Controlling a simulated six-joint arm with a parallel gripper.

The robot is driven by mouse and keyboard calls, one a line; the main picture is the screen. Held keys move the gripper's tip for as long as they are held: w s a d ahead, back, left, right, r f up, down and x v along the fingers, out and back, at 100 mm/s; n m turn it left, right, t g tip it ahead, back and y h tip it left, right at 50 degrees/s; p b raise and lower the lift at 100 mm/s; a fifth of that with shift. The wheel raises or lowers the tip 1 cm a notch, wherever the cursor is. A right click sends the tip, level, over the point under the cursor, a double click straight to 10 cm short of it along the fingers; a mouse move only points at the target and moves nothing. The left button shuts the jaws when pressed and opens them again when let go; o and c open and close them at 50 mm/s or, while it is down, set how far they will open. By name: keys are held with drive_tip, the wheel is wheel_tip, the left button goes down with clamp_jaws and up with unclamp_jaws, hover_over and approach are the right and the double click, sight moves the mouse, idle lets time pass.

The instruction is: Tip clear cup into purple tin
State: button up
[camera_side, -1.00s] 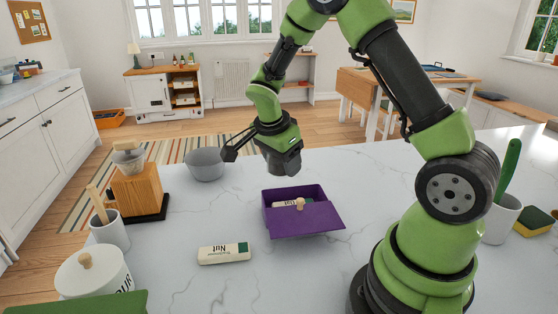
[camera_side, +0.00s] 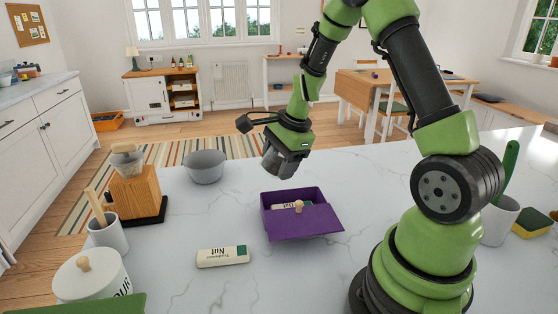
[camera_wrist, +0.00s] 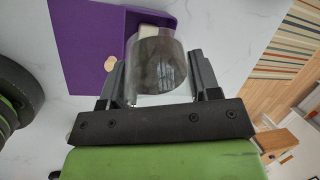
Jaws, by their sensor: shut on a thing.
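The purple tin (camera_side: 263,207) stands on the marble counter. Its purple lid (camera_side: 310,223), with a round wooden knob, is slid partly aside, and a cream bar shows in the opening. The tin also shows in the wrist view (camera_wrist: 112,14). My gripper (camera_side: 284,165) is above and behind the tin. It is shut on the clear cup (camera_wrist: 157,65), whose sides lie between the two fingers in the wrist view. The cup has a dark tint inside; I cannot tell its contents. In the side view the cup (camera_side: 275,162) is mostly hidden by the gripper and looks tilted.
A grey bowl (camera_side: 206,167) stands left of my gripper. A cream bar (camera_side: 222,256) lies in front of the tin.

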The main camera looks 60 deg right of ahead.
drive_tip(key=shift+t+y, duration=1)
drive_tip(key=shift+s+d+f+m+t+y, duration=0.1)
drive_tip(key=shift+f+m+t+y, duration=0.2)
drive_tip(key=shift+t+y, duration=0.35)
drive_tip(key=t+y, duration=0.1)
drive_tip(key=t, duration=0.1)
drive_tip(key=f+t+y, duration=0.1)
drive_tip(key=t+y, duration=0.1)
drive_tip(key=shift+s+d+t+y, duration=0.2)
drive_tip(key=shift+t+y, duration=0.05)
drive_tip(key=t+y, duration=0.2)
drive_tip(key=m+t+y, duration=0.1)
drive_tip(key=t, duration=0.1)
drive_tip(key=shift+s+d+r, duration=0.3)
drive_tip(key=shift+d+r, duration=0.05)
drive_tip(key=shift+r, duration=0.1)
drive_tip(key=shift+r, duration=1.25)
drive_tip(key=shift+f, duration=1.35)
